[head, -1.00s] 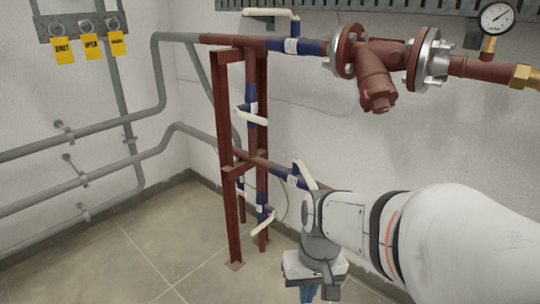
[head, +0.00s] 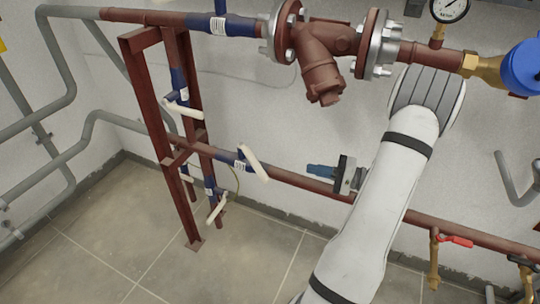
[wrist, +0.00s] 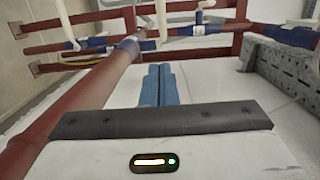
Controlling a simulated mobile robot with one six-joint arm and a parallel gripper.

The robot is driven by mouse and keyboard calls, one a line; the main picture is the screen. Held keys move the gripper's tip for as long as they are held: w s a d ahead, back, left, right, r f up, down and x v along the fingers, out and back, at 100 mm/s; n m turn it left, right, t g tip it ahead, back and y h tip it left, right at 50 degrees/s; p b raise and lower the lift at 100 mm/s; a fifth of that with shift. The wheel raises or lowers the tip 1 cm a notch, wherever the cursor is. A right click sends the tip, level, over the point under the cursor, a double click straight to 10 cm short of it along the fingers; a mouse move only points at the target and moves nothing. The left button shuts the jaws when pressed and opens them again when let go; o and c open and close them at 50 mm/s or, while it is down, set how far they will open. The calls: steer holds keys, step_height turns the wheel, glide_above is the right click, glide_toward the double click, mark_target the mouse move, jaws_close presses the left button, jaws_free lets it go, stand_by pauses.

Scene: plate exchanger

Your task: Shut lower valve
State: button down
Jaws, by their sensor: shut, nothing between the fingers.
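On the lower horizontal red pipe (head: 300,180) sits a valve with a blue body (head: 232,158) and a long off-white lever (head: 254,164). The lever slants down to the right across the pipe in the head view. My gripper (head: 312,170) is to the right of this lever, apart from it. Its blue fingers point left and are shut together, empty. In the wrist view the fingers (wrist: 158,70) are side by side, with a red pipe (wrist: 85,95) to their left. A blue valve body (wrist: 129,46) lies ahead of them on that pipe.
Other white-levered valves sit on the red stand, one at mid-height (head: 184,106) and one near the floor (head: 217,209). A flanged red strainer (head: 322,65) hangs on the upper pipe. A red-handled valve (head: 456,241) is at lower right. The floor is clear.

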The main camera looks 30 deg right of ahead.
steer(key=shift+w+d, duration=0.15)
steer(key=shift+w, duration=0.05)
steer(key=b, duration=0.2)
glide_toward(252, 160)
steer(key=w+d+f, duration=0.2)
steer(key=w, duration=0.1)
steer(key=a, duration=0.4)
steer(key=shift+w+a+r, duration=0.15)
steer(key=shift+w+r, duration=0.1)
steer(key=shift+f+t+b, duration=0.1)
steer(key=shift+t+b, duration=0.2)
steer(key=shift+b, duration=0.05)
